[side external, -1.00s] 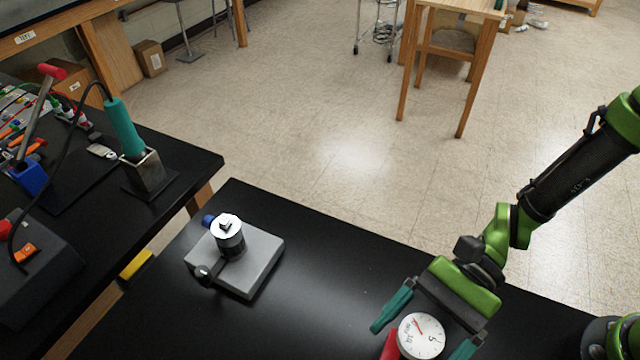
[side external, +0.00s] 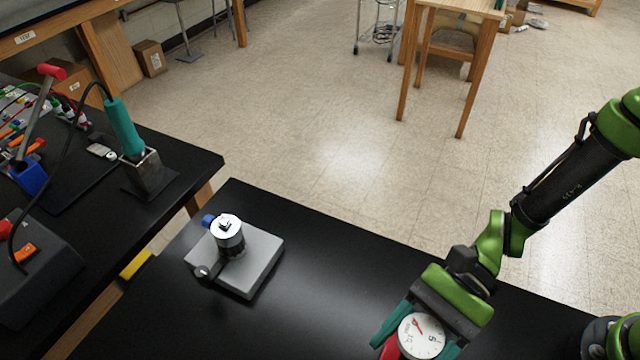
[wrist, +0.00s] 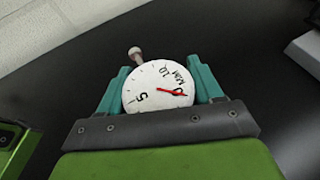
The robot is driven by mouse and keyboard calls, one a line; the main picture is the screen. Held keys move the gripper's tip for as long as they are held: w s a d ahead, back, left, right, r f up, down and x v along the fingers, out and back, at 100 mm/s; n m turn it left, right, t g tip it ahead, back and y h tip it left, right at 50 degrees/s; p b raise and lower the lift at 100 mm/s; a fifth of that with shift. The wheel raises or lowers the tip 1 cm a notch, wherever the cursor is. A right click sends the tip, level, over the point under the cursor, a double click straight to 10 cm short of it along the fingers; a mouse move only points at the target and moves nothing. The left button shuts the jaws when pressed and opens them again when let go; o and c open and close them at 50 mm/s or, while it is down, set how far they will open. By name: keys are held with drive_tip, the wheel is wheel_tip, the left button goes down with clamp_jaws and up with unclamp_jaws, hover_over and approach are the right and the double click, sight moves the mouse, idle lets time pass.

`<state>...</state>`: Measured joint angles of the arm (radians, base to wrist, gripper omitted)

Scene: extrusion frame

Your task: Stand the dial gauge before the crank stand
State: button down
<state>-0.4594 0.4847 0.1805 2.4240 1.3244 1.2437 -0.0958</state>
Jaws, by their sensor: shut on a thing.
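The dial gauge (side external: 421,336) has a round white face with a red needle and sits between the teal fingers of my gripper (side external: 414,341), near the front edge of the side view. In the wrist view the gauge (wrist: 158,87) shows between both fingers of my gripper (wrist: 160,88), which are shut on it. Its stem with a knob points away from my palm. The crank stand (side external: 262,262) is a grey square plate with a dark, silver-topped cylinder and a crank handle. It stands to the left, well apart from my gripper.
A red item (side external: 390,348) shows beside the gauge, partly cut off by the frame. The black table (side external: 330,270) is clear between the crank stand and my gripper. A second bench at left holds a teal-handled tool in a holder (side external: 146,166).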

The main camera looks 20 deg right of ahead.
drive_tip(key=shift+r, duration=0.25)
wheel_tip(320, 180, up, 9)
drive_tip(key=shift+w+f, duration=0.1)
drive_tip(key=shift+w+d, duration=0.15)
drive_tip(key=shift+w, duration=0.1)
drive_tip(key=w+a+f, duration=0.1)
drive_tip(key=w+f, duration=0.1)
drive_tip(key=w, duration=0.9)
drive_tip(key=w+f, duration=0.2)
drive_tip(key=w, duration=0.8)
drive_tip(key=w+a+f, duration=0.1)
drive_tip(key=w+a, duration=0.9)
drive_tip(key=w, duration=0.2)
drive_tip(key=shift+w+a, duration=0.15)
drive_tip(key=shift+a, duration=0.25)
drive_tip(key=shift+f, duration=0.1)
drive_tip(key=shift+a, duration=0.1)
drive_tip(key=shift+f, duration=1.75)
